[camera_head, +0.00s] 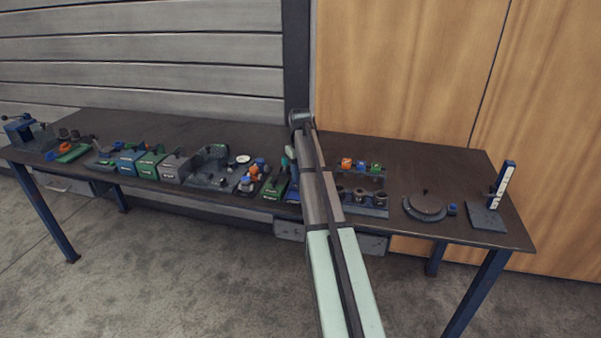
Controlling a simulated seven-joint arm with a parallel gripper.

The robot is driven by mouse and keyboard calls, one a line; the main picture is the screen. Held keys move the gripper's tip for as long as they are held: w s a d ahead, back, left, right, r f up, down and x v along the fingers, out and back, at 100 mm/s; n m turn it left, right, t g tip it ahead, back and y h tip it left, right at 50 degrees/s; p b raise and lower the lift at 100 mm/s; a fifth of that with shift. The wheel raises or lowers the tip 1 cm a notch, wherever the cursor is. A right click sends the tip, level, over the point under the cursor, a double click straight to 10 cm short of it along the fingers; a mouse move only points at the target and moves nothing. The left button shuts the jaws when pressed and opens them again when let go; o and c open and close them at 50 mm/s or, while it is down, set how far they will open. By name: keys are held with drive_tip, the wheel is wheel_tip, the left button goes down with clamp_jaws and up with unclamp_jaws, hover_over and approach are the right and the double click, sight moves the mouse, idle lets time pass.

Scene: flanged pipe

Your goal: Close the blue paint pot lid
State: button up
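A small blue item (361,166) stands in a row on the right half of the table, between an orange one and a green one. It may be the blue paint pot, but it is too small to tell its lid or whether that is open. Other blue parts lie elsewhere on the table, so I cannot be sure which is the pot. My arm reaches from the bottom of the picture up over the middle of the table, just left of this row. My gripper cannot be made out and seems hidden behind my arm.
Around the row stand an orange item (347,164), a green item (376,168) and dark round cups (360,194). A round dark plate (428,205) and an upright blue-and-white piece (502,184) are farther right. Coloured boxes (150,164) crowd the left. The table's (420,160) back right is clear.

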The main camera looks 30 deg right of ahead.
clamp_jaws()
drive_tip(key=shift+s+a, duration=1.95)
drive_tip(key=shift+s, duration=0.05)
drive_tip(key=shift+o, duration=0.5)
unclamp_jaws()
drive_tip(key=shift+o, duration=1.3)
wheel_tip(320, 180, up, 14)
drive_tip(key=shift+f, duration=0.1)
